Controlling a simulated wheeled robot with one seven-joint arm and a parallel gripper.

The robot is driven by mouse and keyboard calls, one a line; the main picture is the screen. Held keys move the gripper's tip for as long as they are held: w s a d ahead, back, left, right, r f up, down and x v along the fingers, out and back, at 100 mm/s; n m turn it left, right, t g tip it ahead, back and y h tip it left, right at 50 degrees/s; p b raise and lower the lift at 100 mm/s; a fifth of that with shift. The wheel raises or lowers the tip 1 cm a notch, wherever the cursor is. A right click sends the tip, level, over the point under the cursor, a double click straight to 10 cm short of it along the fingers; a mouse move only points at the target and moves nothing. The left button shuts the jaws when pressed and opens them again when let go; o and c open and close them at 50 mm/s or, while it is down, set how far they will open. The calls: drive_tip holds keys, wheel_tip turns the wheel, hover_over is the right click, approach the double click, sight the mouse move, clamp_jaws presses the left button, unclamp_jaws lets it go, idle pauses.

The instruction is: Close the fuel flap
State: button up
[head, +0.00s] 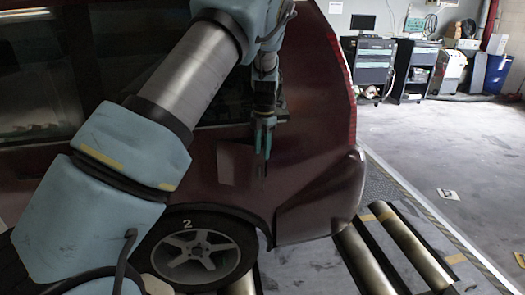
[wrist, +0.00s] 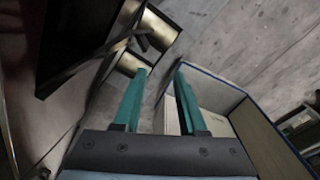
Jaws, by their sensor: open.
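The dark red car (head: 300,175) stands with its rear side toward me in the head view. A slightly lighter rectangular patch, likely the fuel flap (head: 226,165), shows on its rear side panel above the wheel. I cannot tell clearly how far open it stands. My gripper (head: 264,154) hangs with its teal fingers pointing down, to the right of this patch and in front of the car's side. In the wrist view, my gripper (wrist: 160,74) is open with nothing between its fingers. The flap cannot be made out in the wrist view.
The rear wheel (head: 195,254) is below the patch. Metal rollers (head: 415,246) lie in the floor at right; roller ends (wrist: 158,30) show in the wrist view. A blue-rimmed box (wrist: 235,98) is below my gripper there. Equipment carts (head: 370,68) stand far back. Floor at right is mostly clear.

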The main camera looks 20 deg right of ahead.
wheel_tip(320, 180, up, 2)
drive_tip(key=shift+r, duration=0.1)
idle(0.6)
wheel_tip(320, 180, up, 11)
drive_tip(key=b, duration=0.3)
drive_tip(key=shift+d, duration=0.15)
drive_tip(key=shift+s, duration=0.15)
drive_tip(key=shift+c, duration=0.3)
